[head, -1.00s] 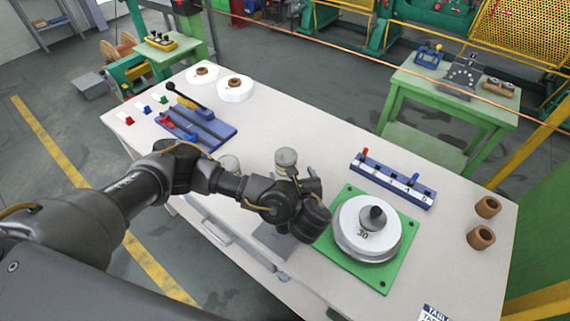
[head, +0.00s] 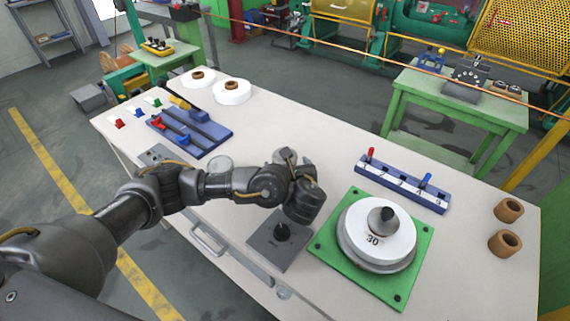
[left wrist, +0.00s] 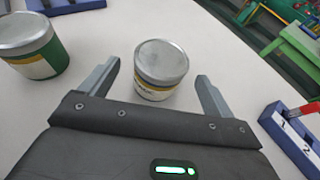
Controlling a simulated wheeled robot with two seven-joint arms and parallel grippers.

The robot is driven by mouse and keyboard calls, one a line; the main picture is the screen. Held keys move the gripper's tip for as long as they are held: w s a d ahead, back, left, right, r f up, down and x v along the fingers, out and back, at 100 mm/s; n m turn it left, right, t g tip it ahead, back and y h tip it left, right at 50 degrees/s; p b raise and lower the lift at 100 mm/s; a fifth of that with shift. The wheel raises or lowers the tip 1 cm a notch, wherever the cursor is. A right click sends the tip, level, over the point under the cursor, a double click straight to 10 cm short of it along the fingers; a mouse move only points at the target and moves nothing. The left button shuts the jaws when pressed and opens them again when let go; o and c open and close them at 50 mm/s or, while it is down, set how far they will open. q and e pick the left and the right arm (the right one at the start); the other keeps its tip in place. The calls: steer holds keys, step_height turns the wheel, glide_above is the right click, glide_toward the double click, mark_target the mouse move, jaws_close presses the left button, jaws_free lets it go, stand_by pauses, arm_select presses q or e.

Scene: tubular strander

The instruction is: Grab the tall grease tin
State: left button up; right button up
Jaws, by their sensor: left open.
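My left gripper (left wrist: 158,72) is open, with one finger on each side of a tin (left wrist: 160,68). This tin has a grey lid and a white and yellow label. It stands upright, and a gap shows beside each finger. A second tin (left wrist: 33,47), with a grey lid and a white, yellow and green label, stands outside the left finger. I cannot tell for certain which tin is taller. My right gripper is not in view.
A blue numbered rack (head: 403,183) with pegs stands right of the gripper. A green plate (head: 330,243) carries a white weight marked 30. A grey plate (head: 266,246) with a black knob lies near the front edge. A blue tray (head: 213,133) is at the left.

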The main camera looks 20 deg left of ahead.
arm_select(q)
steer(key=x, duration=0.3)
steer(key=shift+w+f, duration=0.1)
steer(key=shift+c, duration=0.2)
steer(key=c, duration=1.2)
